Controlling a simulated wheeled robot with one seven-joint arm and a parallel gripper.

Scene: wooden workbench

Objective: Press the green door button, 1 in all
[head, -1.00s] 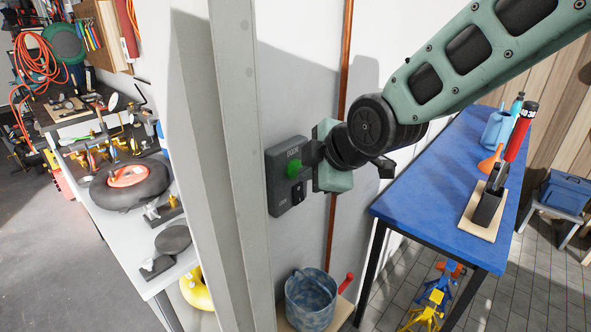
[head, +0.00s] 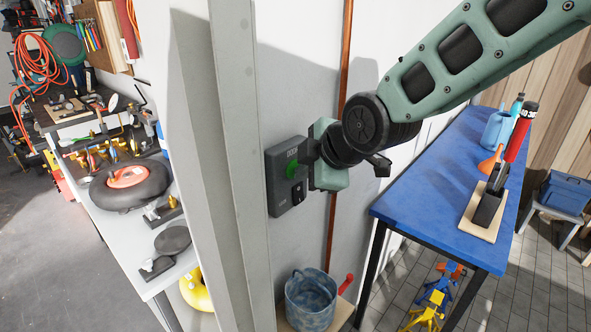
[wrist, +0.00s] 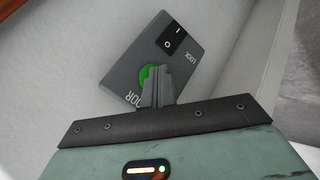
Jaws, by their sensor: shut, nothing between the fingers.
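The green door button (head: 292,172) sits on a dark grey wall panel (head: 281,201) marked DOOR, with a black switch below it. My gripper (head: 303,163) is shut and empty, right at the panel with its tips over the button. In the wrist view the closed fingertips (wrist: 157,72) cover part of the green button (wrist: 146,74), whose edge shows around them. The panel (wrist: 200,58) also shows there, with its black rocker switch (wrist: 172,38) and the word LOCK. I cannot tell whether the tips touch the button.
A grey post (head: 236,120) stands just left of the panel. A copper pipe (head: 347,50) runs down the wall to its right. A metal bucket (head: 311,300) stands below. A blue-topped bench (head: 430,190) is at the right, a cluttered white shelf (head: 125,225) at the left.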

